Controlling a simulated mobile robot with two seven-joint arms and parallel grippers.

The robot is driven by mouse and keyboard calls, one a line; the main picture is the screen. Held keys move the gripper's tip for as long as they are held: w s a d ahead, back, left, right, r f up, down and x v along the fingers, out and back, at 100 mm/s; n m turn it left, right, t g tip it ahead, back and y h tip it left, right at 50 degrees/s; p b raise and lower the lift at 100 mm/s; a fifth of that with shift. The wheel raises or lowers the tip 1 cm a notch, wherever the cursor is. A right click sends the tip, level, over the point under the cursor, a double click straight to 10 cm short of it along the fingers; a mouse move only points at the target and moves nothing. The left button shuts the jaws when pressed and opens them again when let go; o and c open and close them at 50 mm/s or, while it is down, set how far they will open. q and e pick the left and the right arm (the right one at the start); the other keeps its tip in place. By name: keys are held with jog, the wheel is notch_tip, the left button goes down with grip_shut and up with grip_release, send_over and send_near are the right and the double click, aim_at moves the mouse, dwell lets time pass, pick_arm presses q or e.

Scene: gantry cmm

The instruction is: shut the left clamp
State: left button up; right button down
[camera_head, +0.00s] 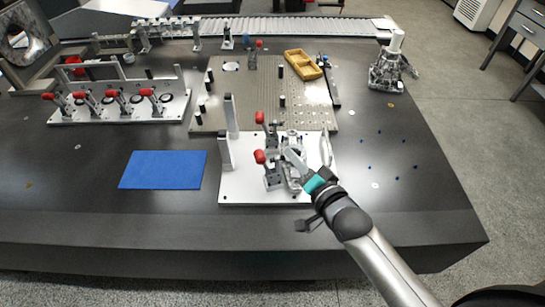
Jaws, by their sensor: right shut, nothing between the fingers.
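A white fixture plate (240,190) lies at the front middle of the dark table. On it stand two clamps with red handles. The nearer clamp (271,178) has its red knob raised on the left side of a grey metal part. The farther clamp (271,130) has its red knob raised behind it. I cannot tell which is the left clamp, or how far each is closed. My right gripper (292,158) comes in from the lower right, shut and empty, over the grey part beside the nearer clamp; contact is unclear. My left gripper is out of view.
A blue mat (163,170) lies left of the plate. A perforated plate (230,100) is behind, with a yellow tray (302,65). A rack with several red-handled clamps (120,108) stands at the left. The table's right side is mostly clear.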

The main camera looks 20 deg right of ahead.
aim_at(264, 163)
jog(key=w+a+f+b, duration=0.1)
jog(key=w+a+f, duration=0.2)
jog(key=w+a, duration=0.1)
jog(key=shift+w+b, duration=0.2)
jog(key=shift+b, duration=0.15)
jog(key=shift+w+f, duration=0.1)
jog(key=shift+f, duration=0.05)
